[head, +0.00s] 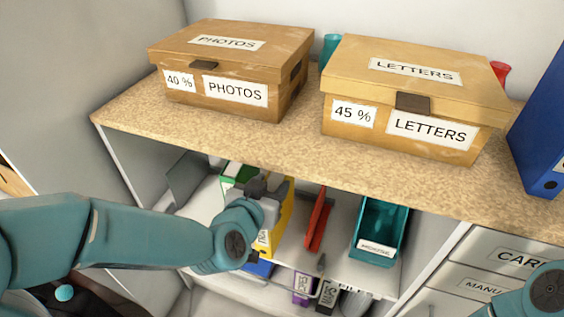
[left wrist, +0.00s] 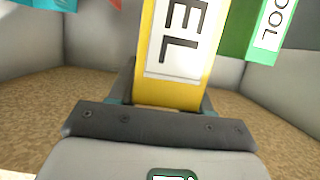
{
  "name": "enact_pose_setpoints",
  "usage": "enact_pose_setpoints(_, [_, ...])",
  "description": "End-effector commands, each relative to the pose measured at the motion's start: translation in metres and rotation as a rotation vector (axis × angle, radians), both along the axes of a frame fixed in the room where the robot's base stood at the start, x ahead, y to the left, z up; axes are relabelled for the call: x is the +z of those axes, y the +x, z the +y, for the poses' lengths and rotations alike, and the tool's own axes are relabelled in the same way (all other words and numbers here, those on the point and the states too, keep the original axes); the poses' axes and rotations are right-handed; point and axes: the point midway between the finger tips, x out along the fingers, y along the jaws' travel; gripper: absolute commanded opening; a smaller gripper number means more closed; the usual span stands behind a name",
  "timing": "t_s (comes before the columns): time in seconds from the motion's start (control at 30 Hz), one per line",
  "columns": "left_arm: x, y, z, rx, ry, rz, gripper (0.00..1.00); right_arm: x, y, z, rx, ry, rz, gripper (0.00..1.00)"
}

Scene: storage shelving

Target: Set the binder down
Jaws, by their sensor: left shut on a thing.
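The yellow binder (head: 284,214) is in the open shelf bay under the wooden top, partly hidden behind my left gripper. My left gripper (head: 264,188) is shut on it. In the left wrist view the yellow binder (left wrist: 168,94) stands between the fingers, with a white label reading "EL" in part. My right gripper is not in view; only part of my right arm shows at the lower right.
A green binder (head: 231,172) stands just left of the yellow one. A red item (head: 318,222) leans to its right, then a teal bin (head: 382,226). The PHOTOS box (head: 232,62) and LETTERS box (head: 412,95) stand on the top, which overhangs the bay.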

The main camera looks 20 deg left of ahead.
Motion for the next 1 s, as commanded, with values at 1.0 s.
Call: enact_pose_setpoints(1.0, [-0.035, 0.073, -0.002, 0.000, 0.000, -0.009, 0.00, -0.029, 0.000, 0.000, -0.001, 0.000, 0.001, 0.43])
